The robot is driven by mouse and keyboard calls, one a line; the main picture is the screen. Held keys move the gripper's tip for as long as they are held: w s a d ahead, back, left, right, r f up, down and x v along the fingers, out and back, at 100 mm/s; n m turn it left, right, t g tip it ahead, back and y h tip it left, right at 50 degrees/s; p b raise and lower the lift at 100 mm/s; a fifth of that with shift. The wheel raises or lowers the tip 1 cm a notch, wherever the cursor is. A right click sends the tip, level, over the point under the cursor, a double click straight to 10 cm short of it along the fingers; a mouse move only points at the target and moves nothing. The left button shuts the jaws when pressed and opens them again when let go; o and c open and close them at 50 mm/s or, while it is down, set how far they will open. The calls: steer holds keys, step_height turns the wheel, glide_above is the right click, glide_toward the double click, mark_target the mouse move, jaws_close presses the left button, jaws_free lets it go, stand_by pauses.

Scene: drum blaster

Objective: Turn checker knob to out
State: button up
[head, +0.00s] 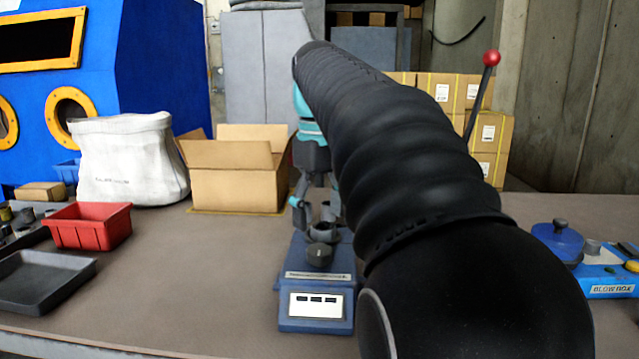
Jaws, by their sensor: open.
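The checker (284,293) is a blue bench unit at the middle front of the table, with a white display panel showing three dark fields. A dark round knob (319,255) sits on its top, behind a label strip. I cannot read the knob's setting. My gripper (318,218) points down over the back of the checker, just behind the knob in the picture, with its fingers apart. Whether it touches anything there is unclear. A dark ring-like part (323,231) shows between the fingers and the knob.
An open cardboard box (233,190), a white sack (128,165), a red bin (90,226) and a dark tray (42,280) stand left. A blue blow box (610,285) is at right. A red-tipped lever (482,95) rises behind my arm. The table left of the checker is clear.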

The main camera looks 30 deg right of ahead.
mark_target(320, 250)
steer(key=shift+r, duration=2.75)
